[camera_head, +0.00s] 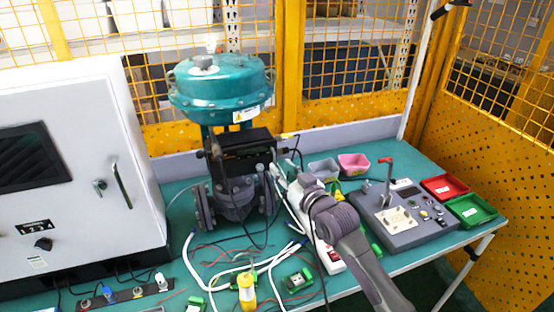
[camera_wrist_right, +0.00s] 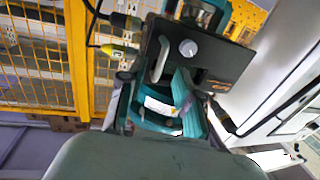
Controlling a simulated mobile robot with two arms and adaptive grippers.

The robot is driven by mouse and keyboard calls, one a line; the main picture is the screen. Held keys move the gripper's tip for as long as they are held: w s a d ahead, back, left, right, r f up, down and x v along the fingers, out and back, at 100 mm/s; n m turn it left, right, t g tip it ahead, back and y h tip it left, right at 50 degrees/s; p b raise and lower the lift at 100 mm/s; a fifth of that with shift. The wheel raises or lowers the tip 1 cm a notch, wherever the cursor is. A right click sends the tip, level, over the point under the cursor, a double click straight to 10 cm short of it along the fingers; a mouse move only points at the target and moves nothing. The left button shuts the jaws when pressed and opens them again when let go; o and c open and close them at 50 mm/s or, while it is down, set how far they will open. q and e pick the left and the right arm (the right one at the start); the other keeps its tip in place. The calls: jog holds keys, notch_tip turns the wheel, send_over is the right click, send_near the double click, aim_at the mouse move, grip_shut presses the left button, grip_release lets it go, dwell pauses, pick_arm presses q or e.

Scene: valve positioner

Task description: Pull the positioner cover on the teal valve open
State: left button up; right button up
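The teal valve (camera_head: 220,90) stands upright on the bench, with a round teal actuator on top. The black positioner box (camera_head: 248,150) is fixed to its middle. In the right wrist view, the positioner (camera_wrist_right: 225,62) shows a black face with a light round knob and a pale curved handle (camera_wrist_right: 159,60). My right gripper (camera_head: 284,172) is just right of the positioner in the head view. In the wrist view its dark fingers (camera_wrist_right: 165,90) look spread apart, with nothing clearly held between them. I cannot tell whether they touch the handle. My left gripper is out of view.
A grey control cabinet (camera_head: 75,170) stands at left. A grey control box (camera_head: 405,218) with a red lever, red tray (camera_head: 444,187) and green tray (camera_head: 471,210) are at right. Cables and small parts clutter the bench front. Yellow mesh fencing (camera_head: 345,85) closes the back.

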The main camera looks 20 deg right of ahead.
jog(key=x, duration=0.3)
jog(key=shift+w, duration=0.15)
grip_shut()
dwell(0.3)
